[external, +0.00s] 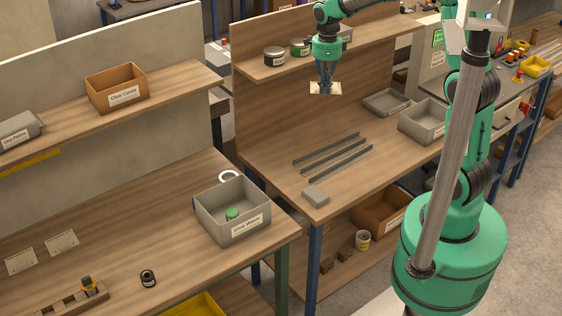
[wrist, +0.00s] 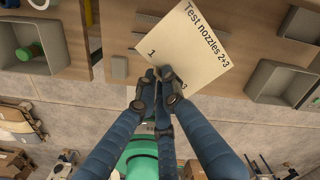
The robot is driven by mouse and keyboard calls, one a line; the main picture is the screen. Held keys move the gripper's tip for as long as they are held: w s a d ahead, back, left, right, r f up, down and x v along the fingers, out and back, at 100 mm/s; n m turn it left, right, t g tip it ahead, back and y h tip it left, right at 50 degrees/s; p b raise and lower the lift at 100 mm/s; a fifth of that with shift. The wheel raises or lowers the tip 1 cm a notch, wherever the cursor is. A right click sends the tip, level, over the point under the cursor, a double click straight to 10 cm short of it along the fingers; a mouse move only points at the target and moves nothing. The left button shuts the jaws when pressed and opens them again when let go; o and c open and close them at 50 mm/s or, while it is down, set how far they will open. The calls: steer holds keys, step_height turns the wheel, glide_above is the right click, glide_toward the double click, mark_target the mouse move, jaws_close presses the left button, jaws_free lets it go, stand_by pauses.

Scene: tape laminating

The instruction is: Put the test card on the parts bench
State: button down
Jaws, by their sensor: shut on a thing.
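My gripper (external: 325,80) is shut on the test card and holds it in the air above the middle wooden bench (external: 262,165). The test card (external: 318,90) is a cream sheet. In the wrist view the card (wrist: 195,50) is tilted, pinched at its near edge by my gripper (wrist: 160,74), and reads "Test nozzles 2+3" with a "1". The fingers cover part of its lower print. Which bench is the parts bench I cannot tell from labels.
The middle bench holds metal rails (external: 335,155), a small grey block (external: 315,196) and grey bins (external: 422,122). A shelf with tins (external: 274,57) runs behind. The left bench has a labelled grey bin (external: 233,215) and pale cards (external: 62,243). Bare wood lies left of the rails.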

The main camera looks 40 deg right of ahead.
steer(key=s+d+f+m+p, duration=0.2)
steer(key=s+d+m, duration=0.4)
steer(key=s+d, duration=1.7)
step_height(320, 180, down, 24)
steer(key=s+a, duration=0.1)
steer(key=shift+a+f, duration=0.15)
steer(key=shift+a, duration=0.05)
glide_above(390, 150)
steer(key=shift+w+f, duration=0.15)
steer(key=shift+f, duration=0.6)
steer(key=shift+f, duration=1.75)
